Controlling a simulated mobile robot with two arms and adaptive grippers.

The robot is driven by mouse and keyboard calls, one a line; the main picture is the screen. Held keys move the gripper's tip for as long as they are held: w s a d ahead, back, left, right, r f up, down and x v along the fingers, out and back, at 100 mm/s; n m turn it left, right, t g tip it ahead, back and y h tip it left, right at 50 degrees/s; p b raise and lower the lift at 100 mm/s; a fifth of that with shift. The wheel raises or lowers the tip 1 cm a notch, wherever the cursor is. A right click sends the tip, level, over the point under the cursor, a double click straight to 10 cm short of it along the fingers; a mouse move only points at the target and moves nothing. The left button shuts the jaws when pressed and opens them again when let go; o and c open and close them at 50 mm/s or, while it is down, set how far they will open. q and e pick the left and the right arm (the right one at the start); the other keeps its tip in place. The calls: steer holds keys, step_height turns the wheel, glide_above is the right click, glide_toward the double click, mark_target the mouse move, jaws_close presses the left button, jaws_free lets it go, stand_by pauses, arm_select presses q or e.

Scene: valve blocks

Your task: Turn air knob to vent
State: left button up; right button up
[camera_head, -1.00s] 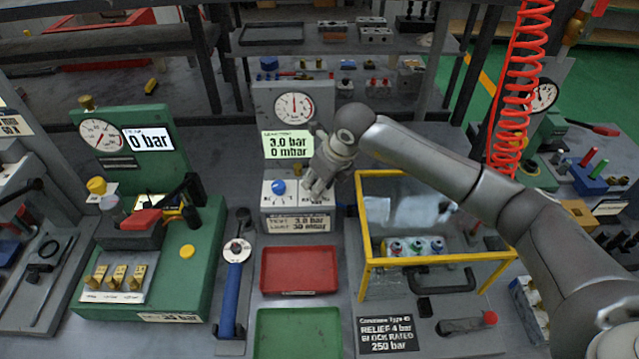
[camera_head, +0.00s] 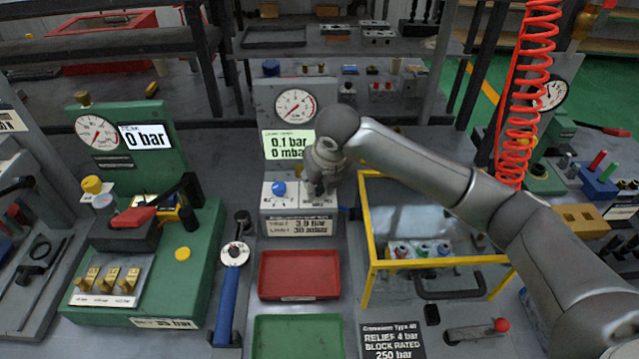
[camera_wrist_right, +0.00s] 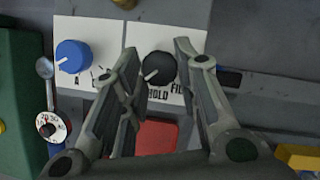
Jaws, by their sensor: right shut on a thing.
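The leak-test station has a black knob (camera_wrist_right: 158,67) on a white panel, beside a blue knob (camera_wrist_right: 72,56) that also shows in the head view (camera_head: 279,188). My right gripper (camera_wrist_right: 157,60) has its fingers on either side of the black knob and is shut on it. The black knob's white line points to the lower left in the wrist view. Beside it I read "HOLD" and part of "FILL"; other lettering is covered by a finger. In the head view the right gripper (camera_head: 322,188) hides the black knob. The green display (camera_head: 288,144) reads 0.1 bar. My left gripper is out of view.
A red tray (camera_head: 300,296) and a green tray (camera_head: 297,318) lie in front of the station. A yellow-framed clear box (camera_head: 370,262) stands close on the right. A green test stand (camera_head: 207,235) and a blue-handled wrench (camera_head: 228,303) are on the left.

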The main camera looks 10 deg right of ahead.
steer(key=shift+r, duration=0.1)
steer(key=o, duration=1)
steer(key=v, duration=1.2)
